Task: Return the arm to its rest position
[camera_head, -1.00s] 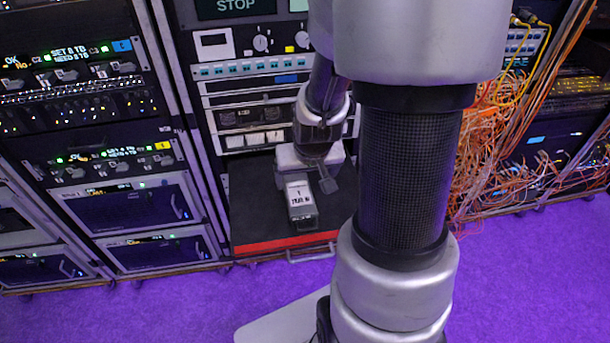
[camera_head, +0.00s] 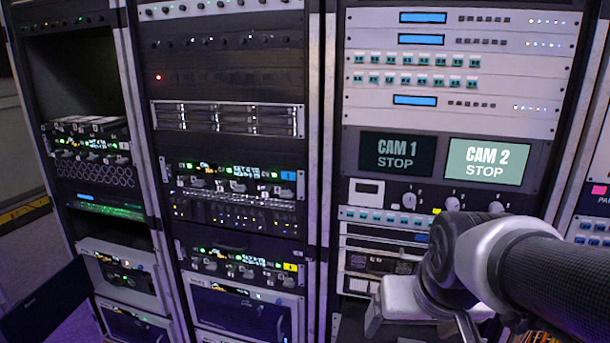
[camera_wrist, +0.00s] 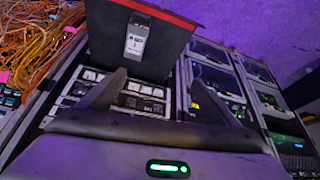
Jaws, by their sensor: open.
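A grey block with a white label (camera_wrist: 136,40) lies on a black pull-out shelf (camera_wrist: 165,50) with a red edge, apart from the fingers. The shelf and block are out of the head view.
Racks of equipment fill the head view, with CAM 1 (camera_head: 398,154) and CAM 2 (camera_head: 485,161) screens above my wrist. A dark panel (camera_head: 45,305) sticks out at lower left. Orange cables (camera_wrist: 40,40) hang beside the racks in the wrist view. Purple floor (camera_wrist: 235,30) lies open.

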